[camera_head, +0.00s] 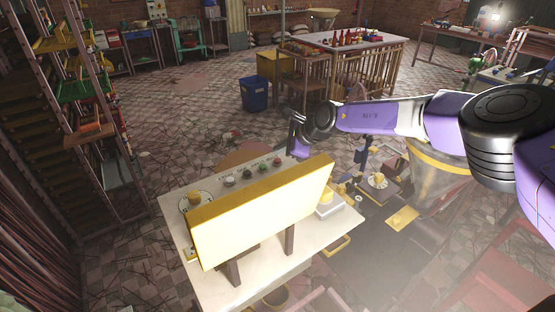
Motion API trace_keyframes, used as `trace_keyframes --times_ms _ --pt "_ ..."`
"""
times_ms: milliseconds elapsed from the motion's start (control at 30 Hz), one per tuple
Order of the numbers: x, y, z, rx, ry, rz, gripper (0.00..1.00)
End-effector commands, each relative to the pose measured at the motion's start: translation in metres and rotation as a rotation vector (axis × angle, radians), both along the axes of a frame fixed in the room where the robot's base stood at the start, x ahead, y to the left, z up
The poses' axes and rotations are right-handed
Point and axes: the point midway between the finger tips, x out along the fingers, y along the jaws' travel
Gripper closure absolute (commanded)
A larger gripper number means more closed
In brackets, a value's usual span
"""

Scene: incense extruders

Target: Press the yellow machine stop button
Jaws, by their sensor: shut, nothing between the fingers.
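A light-topped console (176,212) stands in front of me with a yellow board (262,212) raised on two dark legs. A round yellow button (194,197) sits on a pale disc at the console's left, partly hidden by the board. A row of small knobs (246,173) runs right from it along the far edge. Another small yellow piece (325,196) sits on a pale box to the right of the board; I cannot tell what it is. My gripper (294,148) is shut and empty beyond the console's far edge, to the right of the knobs and apart from the yellow button.
My arm reaches in from the right, above a large metal hopper (436,185). A dark platform with small fittings (378,181) lies right of the console. A blue bin (254,94) and a table (350,43) stand farther back. A shelf rack (88,90) is at left.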

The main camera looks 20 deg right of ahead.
Motion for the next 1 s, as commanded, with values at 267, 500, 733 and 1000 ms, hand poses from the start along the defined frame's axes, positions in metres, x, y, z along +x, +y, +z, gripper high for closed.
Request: trace_keyframes --times_ms 267,500,733,1000 --pt "0.000 0.000 0.026 0.000 -0.001 0.001 1.00" --pt "0.000 0.000 0.043 -0.001 0.000 0.001 1.00" --pt "0.000 0.000 0.044 0.000 0.000 0.000 1.00" --pt "0.000 0.000 0.044 0.000 0.000 0.000 1.00"
